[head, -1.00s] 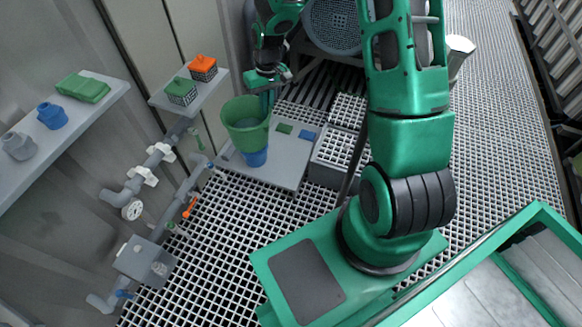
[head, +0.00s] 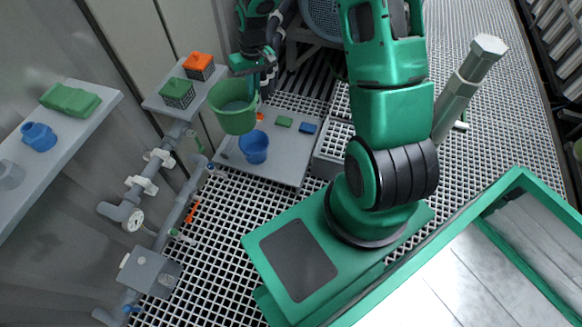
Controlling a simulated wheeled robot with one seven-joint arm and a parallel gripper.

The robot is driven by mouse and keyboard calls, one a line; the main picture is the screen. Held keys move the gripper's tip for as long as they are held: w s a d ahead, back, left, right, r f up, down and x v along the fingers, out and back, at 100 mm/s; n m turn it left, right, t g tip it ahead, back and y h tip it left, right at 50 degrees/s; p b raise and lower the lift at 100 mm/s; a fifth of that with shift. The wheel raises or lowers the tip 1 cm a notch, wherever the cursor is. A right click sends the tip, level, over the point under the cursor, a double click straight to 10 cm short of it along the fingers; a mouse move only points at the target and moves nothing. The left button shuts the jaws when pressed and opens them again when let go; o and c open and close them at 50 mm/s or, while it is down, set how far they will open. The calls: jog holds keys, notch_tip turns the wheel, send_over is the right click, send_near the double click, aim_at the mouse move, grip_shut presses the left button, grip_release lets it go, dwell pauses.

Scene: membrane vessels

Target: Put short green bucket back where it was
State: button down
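The short green bucket (head: 234,108) hangs upright or slightly tilted in the head view, in front of the small wall shelf and above the back left part of the grey platform. My gripper (head: 258,72) is at its right rim and appears shut on it; the fingertips are small and partly hidden. A blue bucket (head: 254,147) stands on the grey platform (head: 286,165), below and right of the green one, apart from it in the picture. A flat green patch (head: 284,121) and a flat blue patch (head: 307,128) lie on the platform. Something orange (head: 260,117) shows beside the green bucket.
The small shelf (head: 205,90) holds a green-topped block (head: 178,93) and an orange-topped block (head: 199,66). Grey pipes with valves (head: 150,172) run along the left wall. A longer shelf (head: 60,145) holds green, blue and grey items. White grating (head: 225,230) covers the floor.

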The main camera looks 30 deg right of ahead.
notch_tip(320, 180, down, 22)
jog(key=d+m, duration=0.2)
jog(key=m, duration=0.8)
jog(key=s+d+f+m+t+h, duration=0.1)
jog(key=s+f+m, duration=0.25)
jog(key=f, duration=0.55)
jog(key=s+d+f+m, duration=0.1)
jog(key=s+f+m, duration=0.3)
jog(key=f, duration=0.6)
jog(key=w+d+f+m, duration=0.1)
jog(key=w+d+f, duration=0.2)
jog(key=d+f, duration=0.8)
jog(key=shift+s+d+f, duration=0.1)
jog(key=c, duration=2)
grip_release()
